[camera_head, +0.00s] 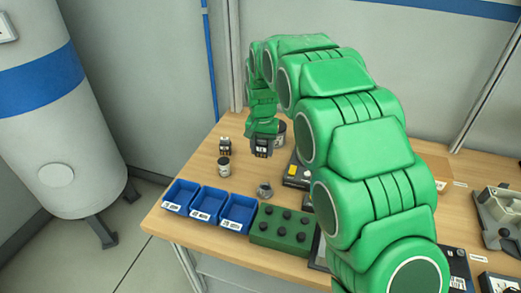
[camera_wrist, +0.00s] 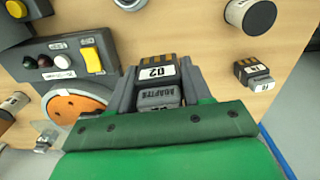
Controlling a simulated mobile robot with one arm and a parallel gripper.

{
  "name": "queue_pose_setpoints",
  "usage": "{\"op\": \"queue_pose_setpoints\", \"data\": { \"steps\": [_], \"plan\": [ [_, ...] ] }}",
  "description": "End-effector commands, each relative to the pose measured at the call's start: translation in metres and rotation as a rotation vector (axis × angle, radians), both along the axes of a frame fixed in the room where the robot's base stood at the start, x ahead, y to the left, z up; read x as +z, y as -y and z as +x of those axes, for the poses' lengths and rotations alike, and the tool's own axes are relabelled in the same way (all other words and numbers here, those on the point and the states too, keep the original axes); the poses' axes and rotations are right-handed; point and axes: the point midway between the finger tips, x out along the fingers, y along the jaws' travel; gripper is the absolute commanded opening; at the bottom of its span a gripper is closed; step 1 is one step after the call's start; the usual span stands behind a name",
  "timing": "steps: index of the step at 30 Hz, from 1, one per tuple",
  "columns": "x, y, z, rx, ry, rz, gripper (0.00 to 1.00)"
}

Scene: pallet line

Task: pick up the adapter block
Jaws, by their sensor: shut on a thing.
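My gripper (camera_wrist: 155,92) is shut on the adapter block (camera_wrist: 158,72), which sits between its two fingers in the wrist view. The block is dark grey with a white label reading 02, the word ADAPTER and brassy contacts at its far end. In the head view my gripper (camera_head: 262,143) points down over the wooden table, with the block (camera_head: 262,152) showing dark at its tip. I cannot tell whether the block touches the table. A similar dark block with a white label (camera_wrist: 253,74) lies apart to the right in the wrist view, and left of my gripper in the head view (camera_head: 225,146).
Three blue bins (camera_head: 209,217) and a green block with black knobs (camera_head: 282,242) stand along the front edge. A dark-lidded can (camera_head: 224,166) is nearby. A control box with a yellow switch (camera_wrist: 92,60) and an orange disc (camera_wrist: 75,104) lie left in the wrist view.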

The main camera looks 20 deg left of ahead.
Motion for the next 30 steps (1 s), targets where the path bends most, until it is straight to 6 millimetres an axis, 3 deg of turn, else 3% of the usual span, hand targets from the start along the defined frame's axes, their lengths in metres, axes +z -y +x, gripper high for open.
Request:
{"op": "queue_pose_setpoints", "data": {
  "steps": [18, 30],
  "plan": [
    [0.035, 0.038, -0.065, 0.001, 0.000, -0.001, 0.17],
    [0.042, 0.046, -0.079, 0.000, 0.001, 0.001, 0.17]
  ]
}}
